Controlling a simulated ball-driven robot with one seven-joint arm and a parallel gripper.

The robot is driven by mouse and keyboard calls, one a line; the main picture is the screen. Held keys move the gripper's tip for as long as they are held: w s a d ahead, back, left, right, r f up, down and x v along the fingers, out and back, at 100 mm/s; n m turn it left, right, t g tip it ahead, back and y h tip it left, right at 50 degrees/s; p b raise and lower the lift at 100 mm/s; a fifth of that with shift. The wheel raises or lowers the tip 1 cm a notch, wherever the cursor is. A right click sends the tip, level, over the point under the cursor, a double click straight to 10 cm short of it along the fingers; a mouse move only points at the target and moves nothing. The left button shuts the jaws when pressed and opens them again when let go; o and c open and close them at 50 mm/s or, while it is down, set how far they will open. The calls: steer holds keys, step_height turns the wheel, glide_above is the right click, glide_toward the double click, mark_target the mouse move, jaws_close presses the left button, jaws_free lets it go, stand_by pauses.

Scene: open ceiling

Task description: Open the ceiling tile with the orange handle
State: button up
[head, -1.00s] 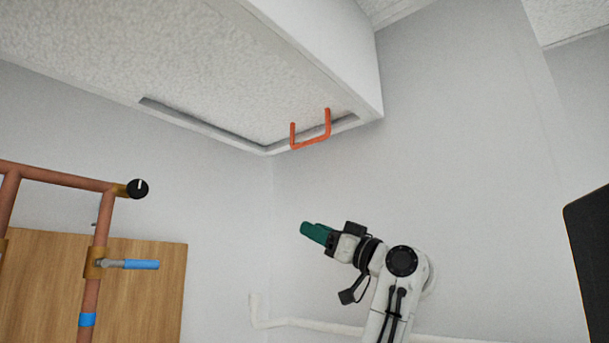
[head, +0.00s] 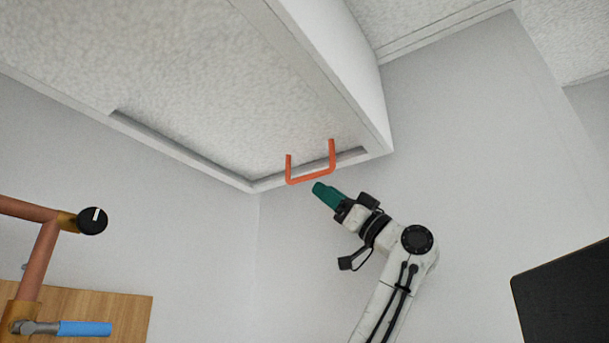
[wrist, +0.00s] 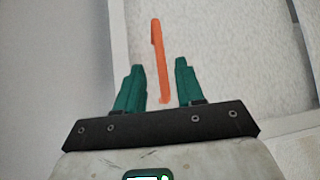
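The orange handle (head: 312,176) is a U-shaped bar hanging from the white textured ceiling tile (head: 210,85), near the tile's corner. The tile sits in a recessed frame in a lowered ceiling box. My gripper (head: 319,188) has green fingers and is just below the handle in the head view. In the wrist view my gripper (wrist: 158,68) is open, with a clear gap between its fingers. The handle (wrist: 161,60) appears in line with that gap, seen nearly edge-on. I cannot tell whether the fingers touch it.
Copper pipes (head: 37,262) with a black knob (head: 92,220) and a blue-handled valve (head: 84,328) stand at the left before a wooden board (head: 120,310). A dark panel (head: 570,290) is at the lower right. Bare wall lies around my arm.

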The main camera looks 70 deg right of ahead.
mark_target(307, 177)
steer(key=p+x, duration=0.2)
steer(key=x, duration=0.5)
steer(key=shift+w+r+p, duration=0.1)
steer(key=shift+w+p, duration=0.05)
steer(key=shift+p, duration=0.2)
jaws_close()
